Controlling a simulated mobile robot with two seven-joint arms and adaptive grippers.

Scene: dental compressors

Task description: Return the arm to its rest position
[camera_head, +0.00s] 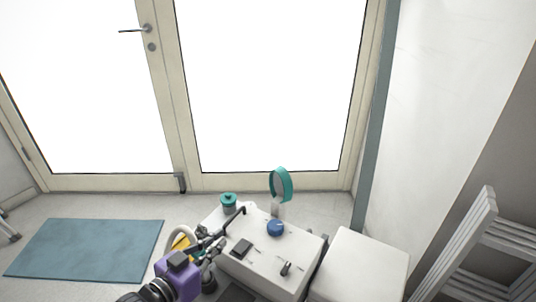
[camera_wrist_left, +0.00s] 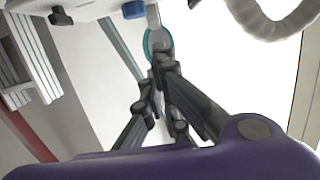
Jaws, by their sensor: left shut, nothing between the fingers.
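My left arm comes in at the bottom of the head view, with its purple wrist low in the picture. My left gripper (camera_head: 217,246) is shut and empty beside the left edge of the white compressor unit (camera_head: 262,270). In the left wrist view the dark fingers of the gripper (camera_wrist_left: 157,75) come together with nothing held between them. The unit's top carries a blue knob (camera_head: 275,228), a dark switch (camera_head: 241,248) and a small lever (camera_head: 285,268). My right gripper is not in view.
A teal-rimmed round part (camera_head: 281,185) stands up behind the knob, and a teal-capped container (camera_head: 229,201) is at the back left. A white box (camera_head: 358,268) stands to the right, near a slatted rack (camera_head: 470,245). A blue mat (camera_head: 85,250) lies on open floor at left.

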